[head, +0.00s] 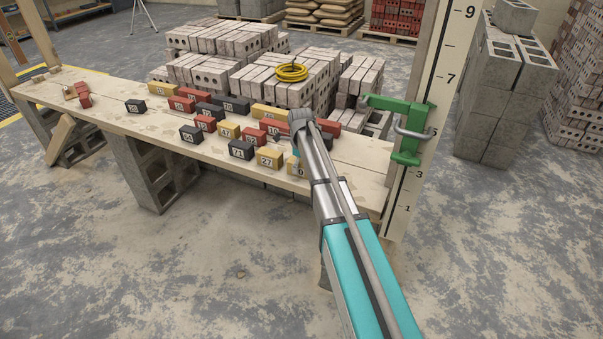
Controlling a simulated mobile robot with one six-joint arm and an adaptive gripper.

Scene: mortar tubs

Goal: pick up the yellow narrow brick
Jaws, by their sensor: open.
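Several yellow bricks stand among red and black ones on the plank bench: one at the back left (159,89), one in the middle (228,130), one at the back (268,112) and one at the front (270,158). Another yellow brick (297,168) shows partly beside my arm at the front edge. I cannot tell for sure which is the narrow one. My gripper (297,148) is over the right part of the brick group, largely hidden by my own arm. It is open; its fingertips and their distance to any brick are hidden.
The wooden bench (110,110) rests on concrete blocks. A measuring post (425,130) with a green clamp (398,125) stands at its right end. Stacked pale bricks with a yellow coil (291,72) are behind. The bench's left part is mostly clear.

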